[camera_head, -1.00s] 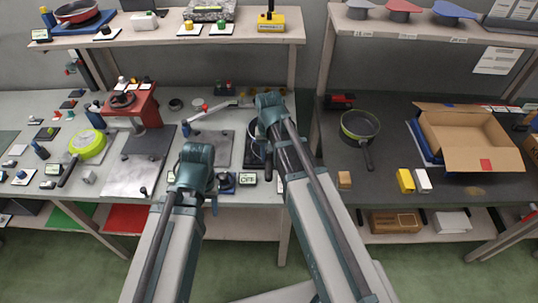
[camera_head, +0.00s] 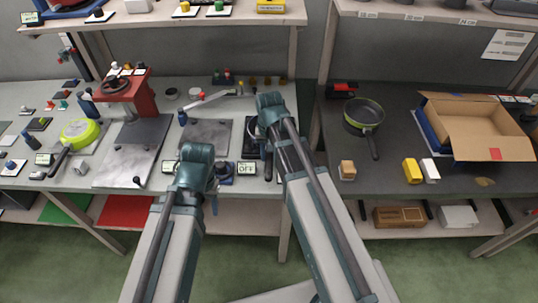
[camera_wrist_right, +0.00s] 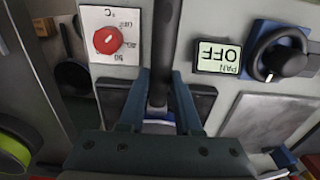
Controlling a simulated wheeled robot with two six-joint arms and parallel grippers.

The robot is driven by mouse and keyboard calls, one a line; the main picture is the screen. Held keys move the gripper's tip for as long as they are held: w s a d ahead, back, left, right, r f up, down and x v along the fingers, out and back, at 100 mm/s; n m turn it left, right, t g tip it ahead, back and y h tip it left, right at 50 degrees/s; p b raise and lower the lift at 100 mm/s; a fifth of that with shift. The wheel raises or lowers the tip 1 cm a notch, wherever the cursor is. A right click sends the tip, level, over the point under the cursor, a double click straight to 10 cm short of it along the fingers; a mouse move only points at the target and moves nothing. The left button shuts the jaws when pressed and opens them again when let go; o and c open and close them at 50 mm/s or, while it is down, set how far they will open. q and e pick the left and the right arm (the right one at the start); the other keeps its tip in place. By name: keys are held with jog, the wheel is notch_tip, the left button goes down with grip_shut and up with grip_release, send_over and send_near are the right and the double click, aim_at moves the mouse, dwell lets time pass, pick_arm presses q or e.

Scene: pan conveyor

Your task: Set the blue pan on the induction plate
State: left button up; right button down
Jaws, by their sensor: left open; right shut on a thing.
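The blue pan's dark handle (camera_wrist_right: 160,55) runs between the fingers of my right gripper (camera_wrist_right: 158,98), which is shut on it. Only a small blue patch of the pan shows below the fingers; most of it is hidden by the gripper. In the head view my right gripper (camera_head: 267,140) is over the black induction plate (camera_head: 249,150), which it partly covers. The plate also shows in the wrist view (camera_wrist_right: 112,98). I cannot tell whether the pan touches it. My left gripper (camera_head: 211,188) is open and empty near the bench's front edge.
A PAN OFF display (camera_wrist_right: 218,58) and a black knob (camera_wrist_right: 283,55) are near the plate, with a red dial (camera_wrist_right: 108,40) on the other side. A green pan (camera_head: 80,132) lies left; another dark green-rimmed pan (camera_head: 363,115) lies right, near an open carton (camera_head: 475,125).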

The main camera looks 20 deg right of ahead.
jog(key=shift+f+b, duration=0.7)
jog(key=shift+b, duration=0.05)
dwell(0.5)
jog(key=c, duration=0.5)
grip_release()
jog(key=shift+r, duration=0.1)
notch_tip(320, 180, up, 14)
jog(key=p, duration=1.4)
jog(key=s+a+n, duration=0.2)
jog(key=s+a, duration=0.1)
jog(key=s, duration=0.1)
jog(key=s+a+n, duration=0.2)
jog(key=s+a, duration=0.2)
jog(key=s, duration=0.1)
jog(key=s+a+f+n+h+b, duration=0.1)
jog(key=s+a+n, duration=0.2)
jog(key=s, duration=0.2)
jog(key=shift+s+a+f, duration=0.1)
jog(key=shift+a, duration=0.15)
